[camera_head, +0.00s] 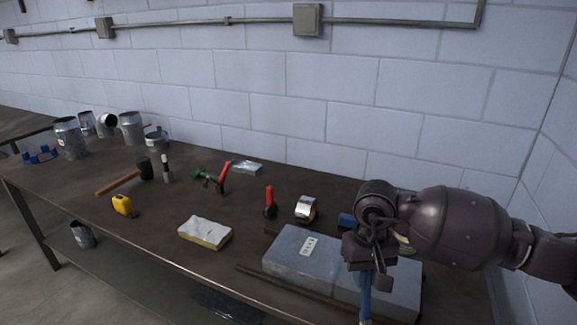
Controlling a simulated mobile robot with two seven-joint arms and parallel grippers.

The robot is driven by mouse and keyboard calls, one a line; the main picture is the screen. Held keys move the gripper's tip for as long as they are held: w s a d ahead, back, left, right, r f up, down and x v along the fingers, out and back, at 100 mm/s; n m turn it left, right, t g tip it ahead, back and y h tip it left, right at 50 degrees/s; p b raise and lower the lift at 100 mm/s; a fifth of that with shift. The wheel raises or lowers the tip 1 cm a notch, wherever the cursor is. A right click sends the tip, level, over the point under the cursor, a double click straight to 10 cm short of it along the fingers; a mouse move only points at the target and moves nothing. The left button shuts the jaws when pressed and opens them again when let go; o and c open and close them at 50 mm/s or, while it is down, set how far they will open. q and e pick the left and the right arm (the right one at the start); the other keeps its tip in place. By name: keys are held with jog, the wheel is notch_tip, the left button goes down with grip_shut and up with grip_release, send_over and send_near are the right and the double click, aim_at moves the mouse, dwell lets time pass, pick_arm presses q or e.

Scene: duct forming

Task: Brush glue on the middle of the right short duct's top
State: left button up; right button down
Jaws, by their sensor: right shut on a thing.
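Two grey, flat-topped box-shaped pieces that look like the short ducts lie end to end at the table's front right. The left one (297,252) bears a small white label. The right one (400,297) is partly hidden behind my right gripper (368,268). That gripper points down over the right duct and is shut on a blue-handled tool (366,300), which looks like the brush. The tool's lower end runs to the bottom edge of the view, so I cannot tell whether it touches the duct. No glue is clearly visible. My left gripper is out of view.
On the dark table (160,225) lie a yellow-white block (204,233), a tape roll (306,208), a red-handled tool (269,200), a hammer (125,180) and a yellow tape measure (123,205). Several metal cans and pipes (69,138) stand at the far left. A block wall is behind.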

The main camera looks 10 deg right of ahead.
jog(key=shift+d+f+t+b, duration=0.15)
jog(key=shift+f+t+b, duration=0.2)
jog(key=shift+t+b, duration=0.1)
jog(key=w+d+r+m+t+y+b, duration=0.1)
jog(key=w+d+r+t+y+b, duration=0.15)
jog(key=w+r, duration=0.35)
jog(key=w+d+r+t+y+b, duration=0.1)
jog(key=w+d+r+t+b, duration=0.25)
jog(key=r, duration=0.45)
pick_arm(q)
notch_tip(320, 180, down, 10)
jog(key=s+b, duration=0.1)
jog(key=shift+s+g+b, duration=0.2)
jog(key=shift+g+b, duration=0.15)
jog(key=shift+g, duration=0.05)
pick_arm(e)
jog(key=shift+g, duration=0.25)
notch_tip(320, 180, down, 5)
jog(key=shift+d+f, duration=0.1)
jog(key=shift+f, duration=0.1)
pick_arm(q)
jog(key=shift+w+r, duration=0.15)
